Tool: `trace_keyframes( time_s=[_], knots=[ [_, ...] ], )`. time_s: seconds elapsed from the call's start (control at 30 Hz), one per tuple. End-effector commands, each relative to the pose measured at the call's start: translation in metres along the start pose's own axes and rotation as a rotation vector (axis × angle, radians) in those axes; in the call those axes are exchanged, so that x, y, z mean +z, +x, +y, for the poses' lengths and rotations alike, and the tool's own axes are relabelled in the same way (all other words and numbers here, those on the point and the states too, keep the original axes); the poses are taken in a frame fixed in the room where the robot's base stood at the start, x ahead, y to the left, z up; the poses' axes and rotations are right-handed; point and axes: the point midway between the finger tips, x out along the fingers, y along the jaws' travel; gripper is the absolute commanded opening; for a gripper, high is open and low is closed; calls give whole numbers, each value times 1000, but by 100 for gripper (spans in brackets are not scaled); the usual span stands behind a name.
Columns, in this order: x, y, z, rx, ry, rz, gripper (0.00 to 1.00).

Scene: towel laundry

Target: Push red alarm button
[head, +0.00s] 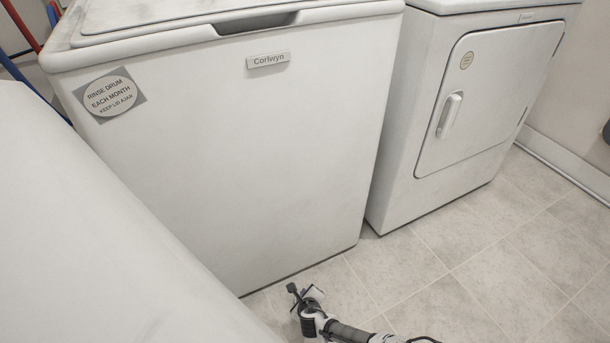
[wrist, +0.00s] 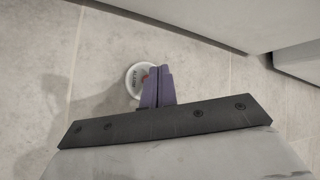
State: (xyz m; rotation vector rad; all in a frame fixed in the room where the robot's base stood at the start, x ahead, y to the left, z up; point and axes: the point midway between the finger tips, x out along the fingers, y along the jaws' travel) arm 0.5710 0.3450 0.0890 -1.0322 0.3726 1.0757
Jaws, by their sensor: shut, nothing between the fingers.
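The alarm button shows in the wrist view as a small round white disc (wrist: 133,77) with dark lettering and a bit of red near its middle. It appears against the pale tiles. My gripper (wrist: 160,70) has its purple fingers shut together with nothing between them. The fingers cover the right part of the disc in that view; whether they touch it I cannot tell. In the head view the end of my arm shows low at the bottom centre, above the floor. I cannot make out the button there.
A white top-lid washer (head: 240,150) stands in front, with a white dryer (head: 400,190) to its right. A narrow gap separates them. Pale floor tiles (head: 480,265) are clear at the lower right. An appliance edge (wrist: 215,22) crosses the upper right of the wrist view.

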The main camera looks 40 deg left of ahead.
Motion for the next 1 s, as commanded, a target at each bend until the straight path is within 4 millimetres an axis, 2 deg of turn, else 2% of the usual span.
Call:
trace_keyframes(
  time_s=[0.03, 0.43, 1.0],
  knots=[
    [5, -7, -5, 0, -2, 0, 0],
    [21, -29, -21, 0, -2, 0, 0],
    [22, -31, -22, 0, 0, 0, 0]
  ],
)
